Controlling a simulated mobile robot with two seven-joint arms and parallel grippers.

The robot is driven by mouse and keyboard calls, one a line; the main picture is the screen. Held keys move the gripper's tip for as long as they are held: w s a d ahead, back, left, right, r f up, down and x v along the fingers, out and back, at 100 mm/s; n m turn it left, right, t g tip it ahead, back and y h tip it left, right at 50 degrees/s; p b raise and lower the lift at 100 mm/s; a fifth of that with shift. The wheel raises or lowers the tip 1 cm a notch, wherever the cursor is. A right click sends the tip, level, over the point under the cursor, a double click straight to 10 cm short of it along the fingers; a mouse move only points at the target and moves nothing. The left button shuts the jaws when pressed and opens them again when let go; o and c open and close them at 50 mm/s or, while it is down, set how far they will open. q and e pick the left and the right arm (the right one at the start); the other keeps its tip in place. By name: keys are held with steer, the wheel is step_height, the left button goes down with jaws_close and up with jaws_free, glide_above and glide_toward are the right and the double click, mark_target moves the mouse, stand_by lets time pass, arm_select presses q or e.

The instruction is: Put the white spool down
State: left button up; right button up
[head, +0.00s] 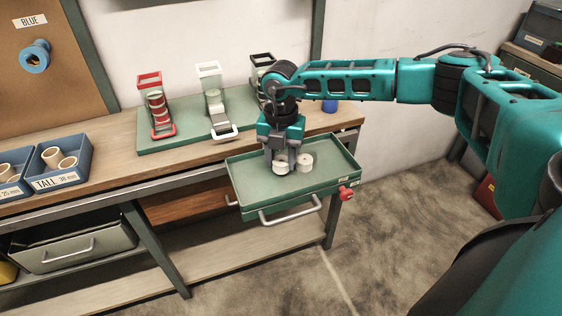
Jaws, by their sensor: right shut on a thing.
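My right gripper (279,152) points down over the green tray (245,183). It is shut on a white spool (279,168), which is low over the tray floor; I cannot tell whether it touches the floor. The gripper hides part of this spool. Another white spool (305,163) stands upright on the tray floor, just right of the held one. My left gripper is out of the picture.
A green board (180,140) behind bears a red dispenser (155,105), a white dispenser (214,102) and a dark one partly hidden by my arm. Blue bins (62,180) with spools stand at left. The tray's left side is bare.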

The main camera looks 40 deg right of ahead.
steer(key=shift+f, duration=0.7)
steer(key=shift+f, duration=0.2)
steer(key=o, duration=1)
steer(key=shift+r, duration=0.1)
